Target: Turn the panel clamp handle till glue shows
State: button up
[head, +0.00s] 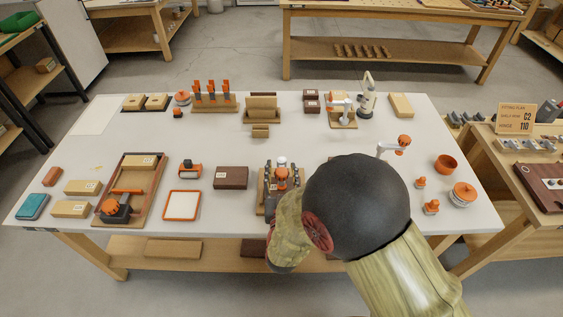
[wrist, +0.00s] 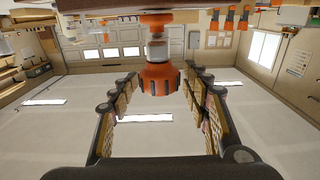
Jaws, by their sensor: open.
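My gripper (head: 283,183) is open over the front middle of the bench. In the wrist view the open gripper (wrist: 160,82) has a dark finger on each side of an orange lobed knob (wrist: 158,80), with gaps on both sides. The knob has a pale collar behind it. In the head view this orange-and-grey fixture (head: 282,172) is partly hidden by my gripper. A wooden frame (head: 141,185) at the left holds a labelled block, an orange bar and a black-and-orange knob (head: 115,210). I cannot tell which knob is the panel clamp handle. No glue is discernible.
A dark brown box (head: 230,177) and an orange-rimmed tray (head: 182,205) lie left of my gripper. An orange bowl (head: 445,164) and orange-topped jar (head: 463,194) stand at the right. Racks and blocks line the back; the bench middle is mostly clear.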

aim_at(281, 178)
jog(key=s, duration=0.7)
jog(key=shift+s+a, duration=0.1)
jog(key=shift+s, duration=0.25)
jog(key=shift+f, duration=0.1)
